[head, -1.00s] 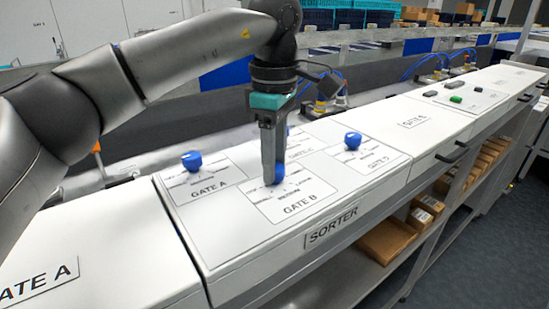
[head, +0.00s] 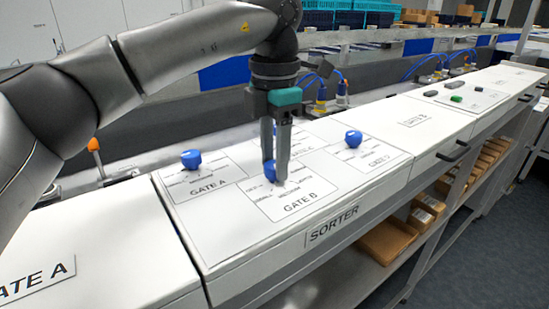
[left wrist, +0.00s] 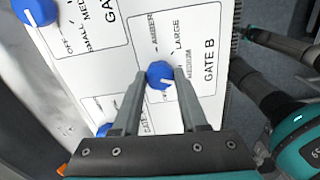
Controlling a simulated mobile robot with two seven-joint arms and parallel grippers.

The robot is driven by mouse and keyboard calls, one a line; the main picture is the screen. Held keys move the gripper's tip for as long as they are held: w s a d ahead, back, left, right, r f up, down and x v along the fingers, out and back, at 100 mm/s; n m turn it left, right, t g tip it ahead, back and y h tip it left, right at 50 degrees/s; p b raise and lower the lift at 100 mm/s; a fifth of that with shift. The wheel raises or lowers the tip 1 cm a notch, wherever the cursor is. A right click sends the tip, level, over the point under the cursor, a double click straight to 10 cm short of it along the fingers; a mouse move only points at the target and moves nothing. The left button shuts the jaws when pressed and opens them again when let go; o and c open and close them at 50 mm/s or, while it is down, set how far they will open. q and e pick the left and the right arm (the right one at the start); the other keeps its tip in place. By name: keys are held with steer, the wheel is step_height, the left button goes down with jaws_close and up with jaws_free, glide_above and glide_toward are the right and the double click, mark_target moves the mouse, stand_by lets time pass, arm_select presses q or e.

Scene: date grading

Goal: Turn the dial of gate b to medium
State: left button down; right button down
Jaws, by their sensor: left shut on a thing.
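The gate B dial is a blue knob (head: 270,172) with a white pointer line, on a white plate labelled GATE B (head: 297,204). In the left wrist view the same knob (left wrist: 158,74) sits between my two finger ends. One finger partly hides the knob in the head view.
Blue dials of gate A (head: 191,160) and another gate (head: 353,139) stand close by on the white sorter panel (head: 230,232). A further blue dial shows beside my finger in the left wrist view (left wrist: 105,130). Cardboard boxes (head: 387,240) lie on the shelf below.

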arm_select(q)
steer(key=shift+n+b, duration=0.3)
steer(key=shift+n, duration=1.8)
steer(key=shift+c, duration=2.2)
jaws_free()
steer(key=shift+r, duration=0.5)
step_height(320, 180, up, 14)
steer(key=p, duration=0.2)
steer(key=shift+r+p, duration=0.15)
steer(key=shift+p, duration=0.25)
